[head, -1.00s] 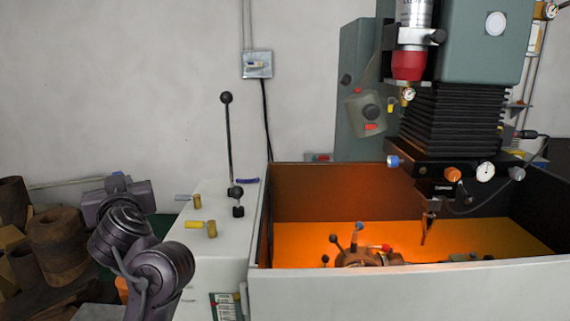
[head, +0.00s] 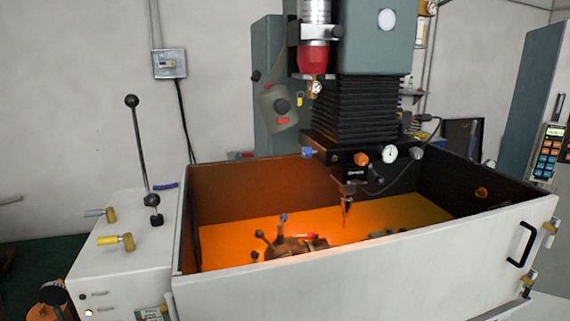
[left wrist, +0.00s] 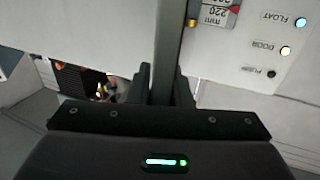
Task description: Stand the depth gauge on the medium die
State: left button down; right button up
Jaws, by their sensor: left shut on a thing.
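My left gripper (left wrist: 167,88) is in the left wrist view, its two dark fingers shut on a long grey bar (left wrist: 167,45). The bar runs up out of the top of the picture; it looks like the beam of the depth gauge, but its ends are hidden or out of frame. My left gripper and arm do not show in the head view. My right gripper is in neither view. I cannot make out the medium die in either view.
A white-walled machine tank (head: 370,270), lit orange inside, holds a chuck with knobbed levers (head: 290,247). A spindle head with a thin probe (head: 346,212) hangs above it. A side cabinet (head: 120,235) carries a tall lever (head: 139,145). A control panel (left wrist: 262,55) shows close in the left wrist view.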

pick_arm(q)
jog(key=s+d+f+h, duration=0.1)
jog(key=s+d+f, duration=0.2)
jog(key=s+d, duration=0.15)
notch_tip(320, 180, down, 10)
jog(key=y+b, duration=0.1)
jog(key=b, duration=0.9)
jog(key=shift+w+a, duration=0.2)
jog(key=shift+a, duration=0.15)
